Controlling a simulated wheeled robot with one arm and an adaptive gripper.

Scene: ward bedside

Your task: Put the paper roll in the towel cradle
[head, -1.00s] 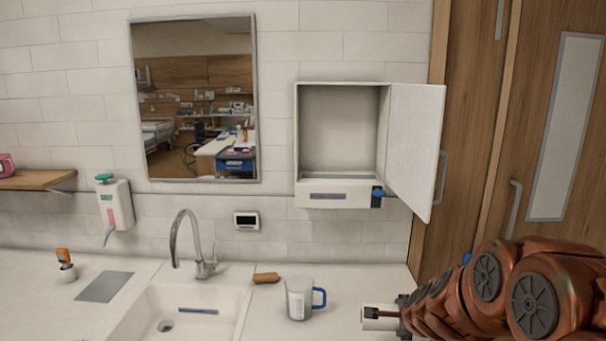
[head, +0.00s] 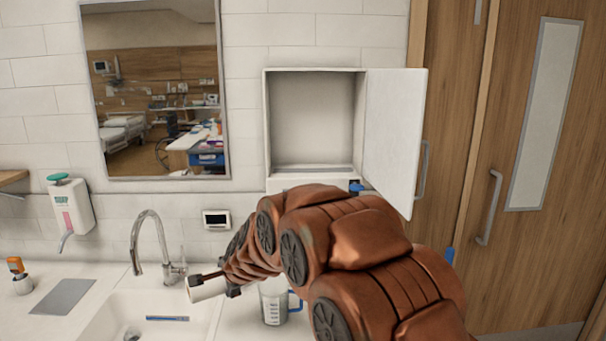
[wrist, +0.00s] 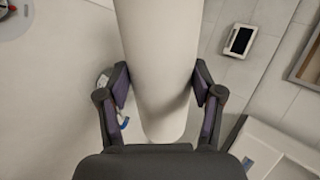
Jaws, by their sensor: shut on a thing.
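The white paper roll (head: 205,289) is in my gripper (head: 216,283), over the counter between the sink and the mug. In the wrist view the roll (wrist: 160,50) runs up between the two dark fingers (wrist: 160,88), which press its sides. The towel cradle appears to be the open white wall cabinet (head: 314,114) above the counter. Its inside looks empty, and its door (head: 393,140) is swung open to the right. My arm hides much of its lower front. The roll is below and left of the cabinet, apart from it.
A clear mug with a blue handle (head: 273,305) stands on the counter by my arm. The tap (head: 150,240) rises at the sink (head: 120,310), left of the roll. A mirror (head: 155,90) and a soap dispenser (head: 70,208) are on the wall.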

